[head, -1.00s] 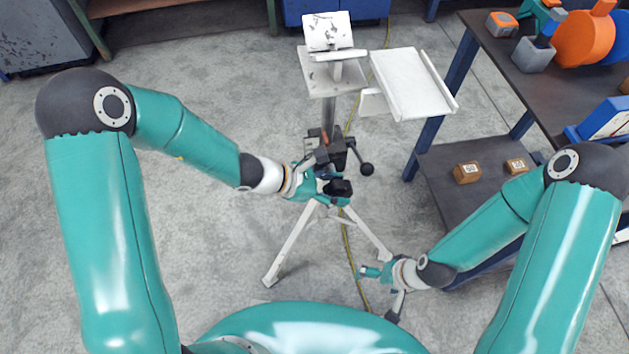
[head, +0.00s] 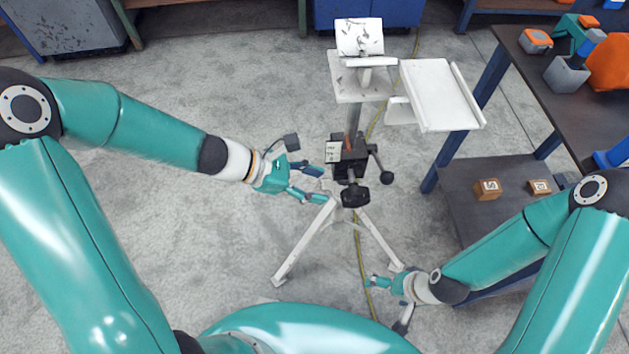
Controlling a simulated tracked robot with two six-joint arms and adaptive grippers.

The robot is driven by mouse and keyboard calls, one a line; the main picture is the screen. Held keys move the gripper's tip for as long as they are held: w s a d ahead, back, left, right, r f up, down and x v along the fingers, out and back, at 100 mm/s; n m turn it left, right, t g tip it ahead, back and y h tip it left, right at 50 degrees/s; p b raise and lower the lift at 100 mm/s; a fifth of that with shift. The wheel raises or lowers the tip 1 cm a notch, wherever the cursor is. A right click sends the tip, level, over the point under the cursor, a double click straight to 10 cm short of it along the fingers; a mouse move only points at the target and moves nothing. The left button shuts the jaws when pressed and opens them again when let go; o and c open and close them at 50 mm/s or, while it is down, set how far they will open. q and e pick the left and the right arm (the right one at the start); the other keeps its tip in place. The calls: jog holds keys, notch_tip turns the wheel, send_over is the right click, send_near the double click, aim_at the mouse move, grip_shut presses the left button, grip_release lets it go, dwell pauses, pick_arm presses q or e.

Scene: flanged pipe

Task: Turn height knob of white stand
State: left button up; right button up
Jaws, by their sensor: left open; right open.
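The white stand (head: 361,90) is upright in the middle of the head view, on tripod legs (head: 303,240). Its black clamp block sits below the white plate on the post. A black knob (head: 355,196) faces me at the front of the block. A crank with a ball end (head: 386,178) sticks out at the block's right. My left gripper (head: 326,184) is open and empty, just left of the front knob and apart from it. My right gripper (head: 368,282) is open and low, near the stand's right leg; whether it touches the leg is unclear.
A white tray (head: 437,95) is fixed at the stand's right. A dark workbench (head: 565,90) with a lower shelf holding small wooden blocks (head: 487,189) stands at the right. A yellow cable (head: 361,262) runs over the floor. The floor left of the stand is clear.

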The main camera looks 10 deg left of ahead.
aim_at(356, 196)
pick_arm(q)
notch_tip(356, 196, up, 4)
jog(key=s+d+f+m+g+h, duration=0.1)
jog(key=s+d+m+h, duration=0.1)
jog(key=d+m+h, duration=0.1)
jog(key=a+f+n+t+h+b, duration=0.35)
jog(key=a+f+b, duration=0.25)
jog(key=a+f, duration=0.4)
jog(key=shift+m, duration=0.25)
jog(key=x, duration=0.5)
jog(key=b+x, duration=0.1)
jog(key=x, duration=0.5)
jog(key=b+x, duration=0.1)
jog(key=x, duration=0.4)
jog(key=shift+s+d+r, duration=0.15)
jog(key=shift+s+d, duration=0.05)
jog(key=shift+d, duration=0.25)
grip_shut()
